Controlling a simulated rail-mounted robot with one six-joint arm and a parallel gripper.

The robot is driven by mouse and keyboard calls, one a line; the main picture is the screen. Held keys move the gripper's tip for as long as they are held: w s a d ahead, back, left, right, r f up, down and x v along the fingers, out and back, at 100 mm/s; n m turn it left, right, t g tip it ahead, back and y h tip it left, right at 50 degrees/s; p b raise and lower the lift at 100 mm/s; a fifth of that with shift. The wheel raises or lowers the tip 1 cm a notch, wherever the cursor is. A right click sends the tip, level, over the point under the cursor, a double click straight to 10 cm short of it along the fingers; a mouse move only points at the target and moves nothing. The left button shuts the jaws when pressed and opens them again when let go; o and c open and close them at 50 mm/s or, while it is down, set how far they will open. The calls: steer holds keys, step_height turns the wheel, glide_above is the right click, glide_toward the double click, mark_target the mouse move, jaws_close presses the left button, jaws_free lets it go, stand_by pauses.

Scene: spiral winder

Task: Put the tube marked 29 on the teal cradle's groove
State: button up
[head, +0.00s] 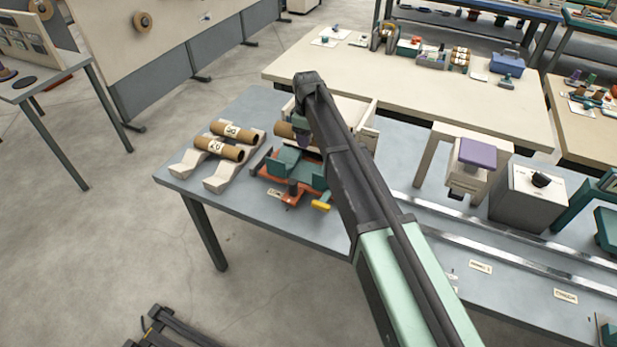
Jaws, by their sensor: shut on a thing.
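A brown cardboard tube (285,130) is at my gripper (302,141), above and behind the teal cradle (287,162). My gripper is shut on this tube; my arm hides most of the grip, the tube's right part and any mark on it. The teal cradle sits on an orange base with a yellow handle, and its groove is partly hidden by my arm. Two more tubes lie on the white rack (183,170) to the left: a front tube (234,154) and a rear tube (247,136). Their white labels are too small to read surely.
A pale box (357,108) stands behind my gripper. A white stand with a purple top (477,152) and a grey box with a black knob (528,195) are to the right. Metal rails (480,238) run along the table. The table's left front corner is clear.

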step_height(320, 180, down, 12)
steer(key=b, duration=0.9)
steer(key=shift+r, duration=0.3)
steer(key=shift+f, duration=0.3)
steer(key=o, duration=0.9)
steer(key=shift+r, duration=0.15)
steer(key=shift+o, duration=0.2)
step_height(320, 180, up, 13)
steer(key=p, duration=1.2)
steer(key=shift+f+p, duration=0.2)
steer(key=shift+p, duration=0.1)
steer(key=shift+f, duration=0.1)
